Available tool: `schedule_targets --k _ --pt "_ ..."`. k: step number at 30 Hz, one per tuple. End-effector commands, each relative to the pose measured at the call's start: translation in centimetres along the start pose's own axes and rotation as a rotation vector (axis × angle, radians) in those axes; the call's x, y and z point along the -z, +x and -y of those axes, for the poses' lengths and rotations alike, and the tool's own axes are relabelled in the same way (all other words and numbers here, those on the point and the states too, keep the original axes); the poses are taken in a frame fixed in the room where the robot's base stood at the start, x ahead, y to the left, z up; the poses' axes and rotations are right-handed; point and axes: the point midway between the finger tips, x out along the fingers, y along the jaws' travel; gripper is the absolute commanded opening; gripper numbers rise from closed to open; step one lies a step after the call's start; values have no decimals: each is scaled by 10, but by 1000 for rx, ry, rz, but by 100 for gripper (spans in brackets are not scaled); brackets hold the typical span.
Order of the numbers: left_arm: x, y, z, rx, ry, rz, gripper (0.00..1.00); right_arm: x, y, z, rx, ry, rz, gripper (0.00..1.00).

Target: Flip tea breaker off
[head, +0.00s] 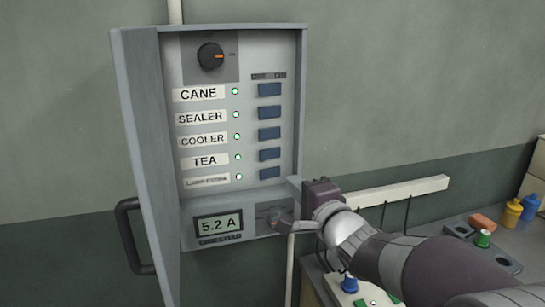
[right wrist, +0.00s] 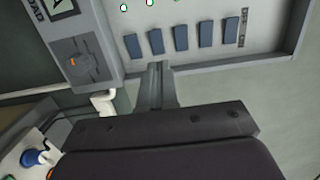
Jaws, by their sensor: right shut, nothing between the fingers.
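The tea breaker (head: 269,154) is a blue rocker switch in the open grey panel box, in the row labelled TEA (head: 205,161). A green light (head: 238,157) glows beside that label. In the right wrist view, the tea breaker (right wrist: 156,42) is second from the left in the row of blue switches. My right gripper (head: 284,225) is at the panel's lower right, below the switches. In the right wrist view, its fingertips (right wrist: 157,68) are together and empty, pointing toward the tea breaker. I cannot tell whether they touch anything. My left gripper is not in view.
The other blue switches, such as the cooler breaker (head: 269,133), sit close above and below. A small knob (head: 268,213) and a 5.2 A display (head: 218,224) lie under them. The rotary switch (head: 211,57) is at the top. The box door (head: 143,150) stands open left.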

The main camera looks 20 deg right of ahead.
Motion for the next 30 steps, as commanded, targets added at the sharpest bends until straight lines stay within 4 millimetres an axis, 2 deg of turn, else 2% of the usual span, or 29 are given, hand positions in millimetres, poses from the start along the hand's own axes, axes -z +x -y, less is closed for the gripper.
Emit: schedule_targets --k 11,14,24,30 --pt "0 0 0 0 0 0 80 0 6 -2 -5 6 -1 0" --pt "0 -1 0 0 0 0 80 0 19 -2 -5 7 -1 0" --pt "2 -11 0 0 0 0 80 0 93 -1 -7 6 -1 0" --pt "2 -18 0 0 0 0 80 1 126 -1 -6 6 -2 0"
